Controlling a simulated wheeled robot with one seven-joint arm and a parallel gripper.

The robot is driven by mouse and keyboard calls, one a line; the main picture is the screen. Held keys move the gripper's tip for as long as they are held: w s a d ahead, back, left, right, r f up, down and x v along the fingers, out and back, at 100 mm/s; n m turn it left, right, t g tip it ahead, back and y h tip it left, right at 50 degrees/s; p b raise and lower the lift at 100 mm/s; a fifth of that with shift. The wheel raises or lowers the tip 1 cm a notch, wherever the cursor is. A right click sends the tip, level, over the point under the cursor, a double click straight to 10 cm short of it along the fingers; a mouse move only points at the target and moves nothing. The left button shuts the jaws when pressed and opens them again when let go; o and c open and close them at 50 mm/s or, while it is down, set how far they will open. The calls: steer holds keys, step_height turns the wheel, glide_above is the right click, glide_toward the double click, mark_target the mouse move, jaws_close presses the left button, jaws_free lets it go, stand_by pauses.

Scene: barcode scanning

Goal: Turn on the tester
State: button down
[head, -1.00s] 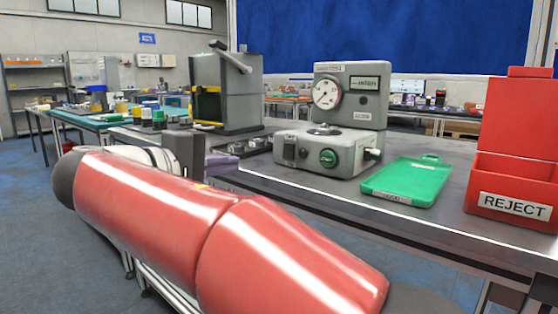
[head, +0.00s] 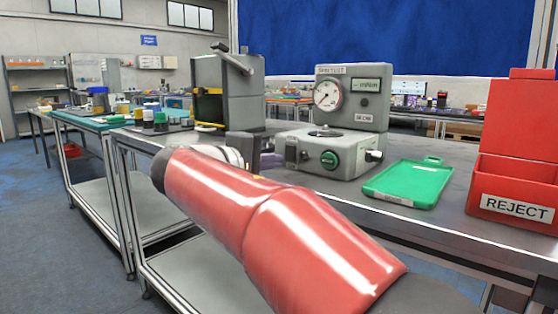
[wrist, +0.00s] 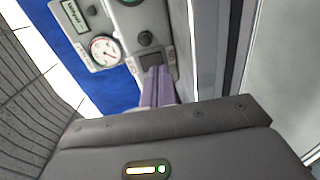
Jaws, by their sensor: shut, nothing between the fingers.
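In the wrist view the tester (wrist: 125,20) is at the upper left, and the dark switch (wrist: 146,38) lies just beyond the fingertips. My gripper (wrist: 156,70) has its purple fingers together, with nothing between them, pointing at the panel near the switch. I cannot tell whether they touch it. In the head view my gripper (head: 271,162) is partly hidden by my arm.
A green tray (head: 410,182) and a red REJECT bin (head: 512,190) are to the right of the tester. A grey press-like fixture (head: 228,95) stands to its left, with several small parts farther left. The bench front edge runs below my gripper.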

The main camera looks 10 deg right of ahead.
mark_target(289, 160)
steer(key=shift+x, duration=1.25)
steer(key=shift+f, duration=0.1)
steer(key=b, duration=0.2)
steer(key=shift+w+d+f+t+h+b, duration=0.1)
steer(key=shift+d+f+t+h+b, duration=0.2)
steer(key=shift+f+h+b, duration=0.1)
steer(key=shift+r, duration=0.35)
steer(key=shift+f, duration=0.1)
